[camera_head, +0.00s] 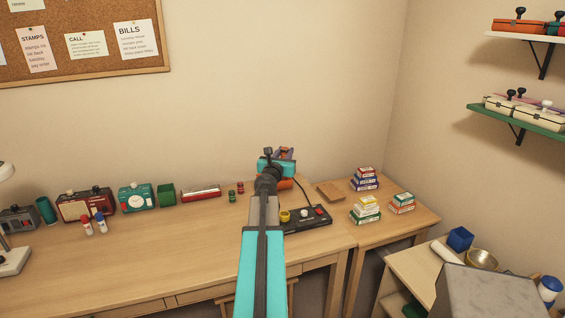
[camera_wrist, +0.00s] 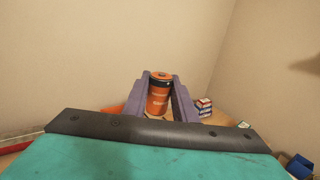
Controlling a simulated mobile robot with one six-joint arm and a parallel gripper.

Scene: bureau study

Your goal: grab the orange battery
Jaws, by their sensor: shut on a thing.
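The orange battery (camera_wrist: 158,95), orange with a dark band near its top, stands upright between the two purple fingers of my gripper (camera_wrist: 158,98) in the wrist view. The fingers are shut on its sides. In the head view my gripper (camera_head: 278,154) is at the far end of my outstretched arm, in front of the wall and above the back of the desk. My own arm and wrist hide most of the battery there, so I cannot make it out clearly in that view.
A black control box (camera_head: 306,219) with knobs sits on the desk (camera_head: 150,265) below my arm. Small red and green batteries (camera_head: 232,196) stand left of it. Radios and a clock line the back left.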

